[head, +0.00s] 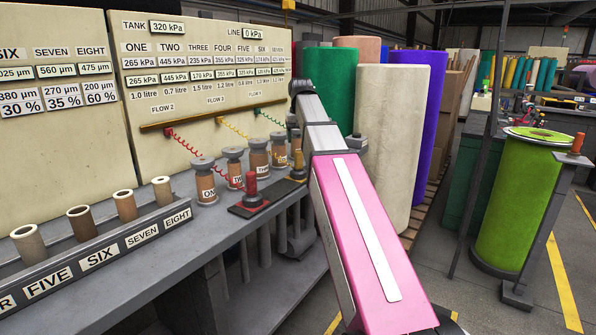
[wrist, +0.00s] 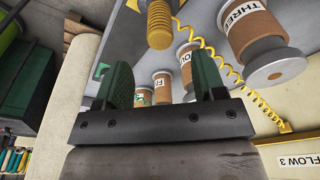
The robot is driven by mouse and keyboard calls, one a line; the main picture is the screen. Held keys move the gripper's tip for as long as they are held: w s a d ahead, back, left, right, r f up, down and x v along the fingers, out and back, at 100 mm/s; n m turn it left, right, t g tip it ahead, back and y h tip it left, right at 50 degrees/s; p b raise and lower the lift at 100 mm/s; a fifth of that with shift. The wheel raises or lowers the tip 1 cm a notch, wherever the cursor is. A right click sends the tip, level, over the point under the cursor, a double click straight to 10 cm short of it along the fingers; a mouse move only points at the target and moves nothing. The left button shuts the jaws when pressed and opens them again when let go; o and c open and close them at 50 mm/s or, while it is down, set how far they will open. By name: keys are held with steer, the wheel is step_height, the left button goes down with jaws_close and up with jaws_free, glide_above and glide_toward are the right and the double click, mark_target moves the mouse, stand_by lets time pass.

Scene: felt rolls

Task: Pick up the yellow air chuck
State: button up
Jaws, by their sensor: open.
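The yellow air chuck (head: 298,160) stands upright on a dark plate on the grey bench in the head view, just left of my arm. In the wrist view the ribbed yellow chuck (wrist: 158,25) is at the top, beyond the gap between my fingers, with its yellow coiled hose (wrist: 220,66) running to the wall panel. My gripper (wrist: 163,76) is open and empty, with two green-padded fingers apart. It does not touch the chuck. In the head view its fingers are hidden behind my arm.
Labelled brown spools (head: 205,180) stand along the bench near the chuck; one marked THREE (wrist: 245,30) is close in the wrist view. A red chuck (head: 251,185) stands to its left. Tall felt rolls (head: 390,140) stand close on the right. The gauge panel (head: 200,70) backs the bench.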

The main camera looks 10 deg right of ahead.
mark_target(299, 151)
steer(key=shift+w+f, duration=0.2)
steer(key=shift+f, duration=1.2)
steer(key=shift+w+f, duration=0.2)
steer(key=shift+f, duration=1.15)
steer(key=shift+w+f, duration=0.2)
steer(key=shift+f, duration=1.2)
steer(key=c, duration=1.2)
